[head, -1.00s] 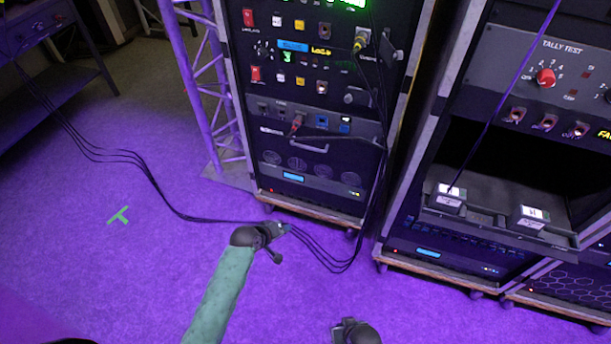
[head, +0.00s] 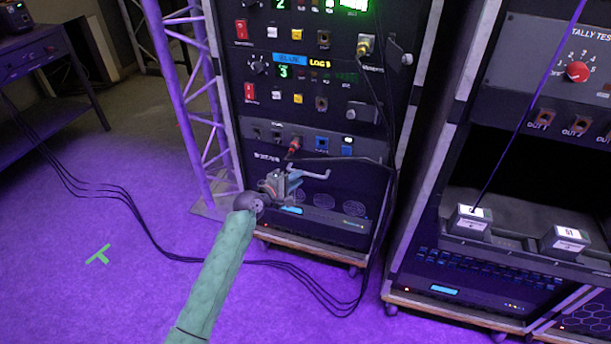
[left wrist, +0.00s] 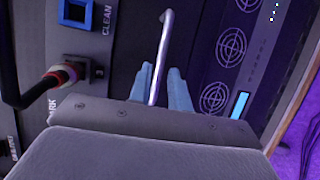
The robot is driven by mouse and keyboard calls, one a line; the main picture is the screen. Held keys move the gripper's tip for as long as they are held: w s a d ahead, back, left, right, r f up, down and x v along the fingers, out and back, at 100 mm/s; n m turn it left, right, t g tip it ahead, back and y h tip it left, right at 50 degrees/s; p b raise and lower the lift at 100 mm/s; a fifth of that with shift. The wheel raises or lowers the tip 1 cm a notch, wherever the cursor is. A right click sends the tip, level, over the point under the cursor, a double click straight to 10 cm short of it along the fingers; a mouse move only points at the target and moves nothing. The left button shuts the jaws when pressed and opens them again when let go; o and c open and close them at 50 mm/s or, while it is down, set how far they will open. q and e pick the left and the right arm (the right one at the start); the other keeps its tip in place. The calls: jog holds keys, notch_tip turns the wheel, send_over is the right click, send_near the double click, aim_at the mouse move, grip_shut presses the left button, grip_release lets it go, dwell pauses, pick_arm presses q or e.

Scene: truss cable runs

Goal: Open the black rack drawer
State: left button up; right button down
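The black rack drawer (head: 345,193) is the low panel with round grilles in the left rack, and it looks shut. Its silver handle (head: 318,176) sticks out at the front and also shows in the left wrist view (left wrist: 164,45). My left gripper (head: 290,180) is at the left part of the handle and hides some of it. In the left wrist view its two blue fingers (left wrist: 161,84) stand apart, one on each side of the bar, with narrow gaps. I cannot tell how deep the bar lies between them. My right gripper is not in view.
A red cable plug (head: 293,146) sits just above the handle, and dark cables (head: 388,150) hang at the rack's right side. A second rack holds a shelf with two small boxes (head: 472,219). A truss (head: 190,110) stands left. Purple floor (head: 110,210) is open at left.

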aim_at(306, 174)
pick_arm(q)
jog(key=shift+x, duration=2.55)
jog(key=shift+c, duration=0.5)
grip_shut()
